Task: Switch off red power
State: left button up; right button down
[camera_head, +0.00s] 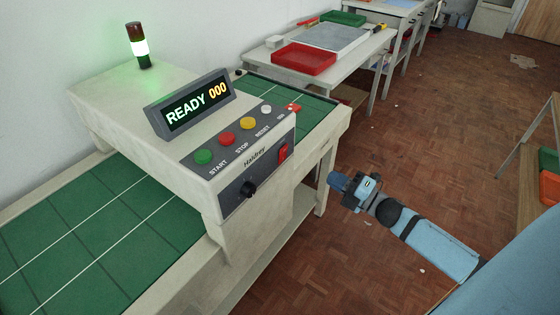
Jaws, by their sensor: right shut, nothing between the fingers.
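A red power switch (283,152) sits on the front face of the machine housing (240,176), near its right end. A black knob (249,188) is to its left. A display (191,103) on top reads "READY 000", and the signal tower (138,45) glows white-green. My right gripper (335,180) is shut and empty. In the picture it is to the right of the switch and a little lower, clear of the housing, over the floor. My left gripper is not in view.
Green START (204,157), red STOP (226,139), yellow (247,124) and white (266,110) buttons line the sloped panel. A green belt surface (100,240) runs through the station. A bench with a red tray (303,59) stands behind. Brown floor is open at right.

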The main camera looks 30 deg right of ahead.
aim_at(286, 149)
jog(key=shift+d, duration=0.1)
jog(key=p+x, duration=0.2)
jog(key=x, duration=1)
jog(key=shift+w+r, duration=0.1)
jog(key=shift+w, duration=0.25)
jog(key=shift+w+a, duration=0.35)
jog(key=shift+w, duration=0.15)
jog(key=shift+w+r, duration=0.1)
jog(key=shift+w, duration=0.1)
jog(key=shift+s, duration=0.1)
